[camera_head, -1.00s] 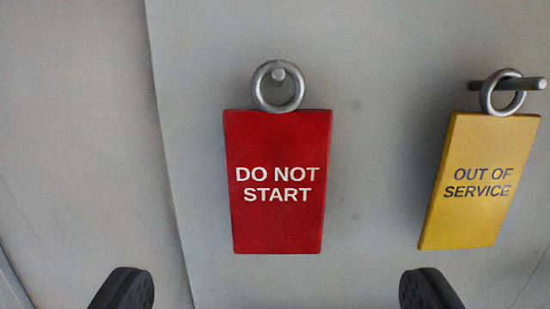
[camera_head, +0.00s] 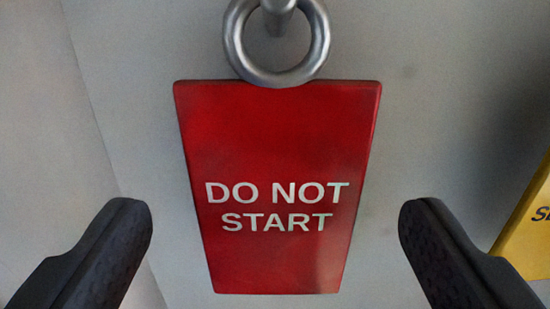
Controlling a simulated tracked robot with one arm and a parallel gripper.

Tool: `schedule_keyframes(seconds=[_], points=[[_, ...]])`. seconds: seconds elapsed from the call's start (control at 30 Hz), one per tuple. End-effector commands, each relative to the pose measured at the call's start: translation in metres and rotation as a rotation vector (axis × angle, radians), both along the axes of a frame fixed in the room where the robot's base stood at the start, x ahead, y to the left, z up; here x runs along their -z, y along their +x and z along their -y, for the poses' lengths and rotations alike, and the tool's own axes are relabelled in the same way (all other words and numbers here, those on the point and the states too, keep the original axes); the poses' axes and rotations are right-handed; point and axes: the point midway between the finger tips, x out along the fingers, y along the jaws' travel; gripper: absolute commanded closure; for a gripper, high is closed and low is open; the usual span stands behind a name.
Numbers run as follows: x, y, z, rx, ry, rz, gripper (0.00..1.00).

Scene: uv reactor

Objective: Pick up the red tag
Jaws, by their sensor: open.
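The red tag (camera_head: 275,140) hangs in the middle of the head camera view, with white letters reading "DO NOT START". A metal ring (camera_head: 233,45) at its top hangs on a grey peg (camera_head: 278,8) at the upper edge of the picture. My gripper (camera_head: 275,218) is open and empty. Its two dark fingers stand apart, one to the left and one to the right of the tag's lower half. Gaps show between each finger and the tag's sides, so neither appears to touch it.
A yellow tag (camera_head: 528,232) is partly in view at the right edge, close to my right finger. A pale grey panel (camera_head: 440,110) lies behind the tags. A vertical panel edge runs down the left side.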

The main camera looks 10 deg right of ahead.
Motion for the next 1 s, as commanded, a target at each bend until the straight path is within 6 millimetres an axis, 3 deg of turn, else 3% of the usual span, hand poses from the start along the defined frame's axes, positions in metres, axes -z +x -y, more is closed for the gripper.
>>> schedule_keyframes(seconds=[0.2, 0.47, 0.5, 0.67, 1.0], points=[[-0.002, 0.017, 0.004, 0.001, 0.001, 0.000, 0.20], [0.000, 0.020, 0.004, 0.000, 0.001, 0.000, 0.20], [0.000, 0.020, 0.004, 0.000, 0.001, 0.000, 0.23], [0.000, 0.020, 0.004, 0.000, 0.001, 0.000, 0.67], [-0.001, 0.020, 0.004, 0.000, 0.001, 0.000, 0.68]])
